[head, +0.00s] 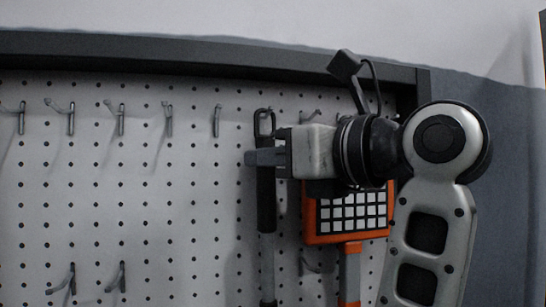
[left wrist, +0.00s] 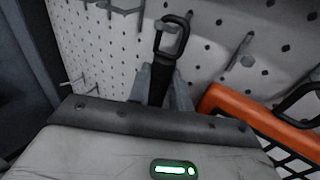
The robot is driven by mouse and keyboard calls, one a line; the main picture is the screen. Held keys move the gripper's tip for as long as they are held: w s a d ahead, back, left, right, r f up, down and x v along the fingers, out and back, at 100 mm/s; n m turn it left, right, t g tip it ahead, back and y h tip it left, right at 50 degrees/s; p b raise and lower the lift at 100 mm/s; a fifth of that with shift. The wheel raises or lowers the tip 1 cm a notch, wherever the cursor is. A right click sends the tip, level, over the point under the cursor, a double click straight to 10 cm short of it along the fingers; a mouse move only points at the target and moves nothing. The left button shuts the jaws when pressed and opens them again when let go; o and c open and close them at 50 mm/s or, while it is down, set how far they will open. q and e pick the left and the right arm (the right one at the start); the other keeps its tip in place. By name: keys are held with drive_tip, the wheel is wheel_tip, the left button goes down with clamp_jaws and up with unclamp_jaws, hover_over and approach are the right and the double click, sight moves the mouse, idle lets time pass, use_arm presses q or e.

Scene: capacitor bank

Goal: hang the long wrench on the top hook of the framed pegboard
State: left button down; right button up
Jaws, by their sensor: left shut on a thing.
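The long wrench (head: 266,195) has a dark grip with a loop at its top end and a lighter shaft below. It is upright in front of the framed pegboard (head: 190,190), and its lower end runs out of the head view. My left gripper (head: 268,158) is shut on the dark grip just below the loop. In the left wrist view the loop (left wrist: 172,36) stands above my fingers, close to the board. The loop lies in line with the top row of hooks; I cannot tell whether a hook passes through it. My right gripper is not in view.
Several bare metal hooks (head: 120,119) line the top row to the left, with others (head: 72,278) lower. An orange tool with a white-squared face (head: 347,228) hangs close on the right, partly behind my arm. The dark frame (head: 190,50) edges the board.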

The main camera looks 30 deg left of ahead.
use_arm(q)
drive_tip(key=c, duration=1.2)
unclamp_jaws()
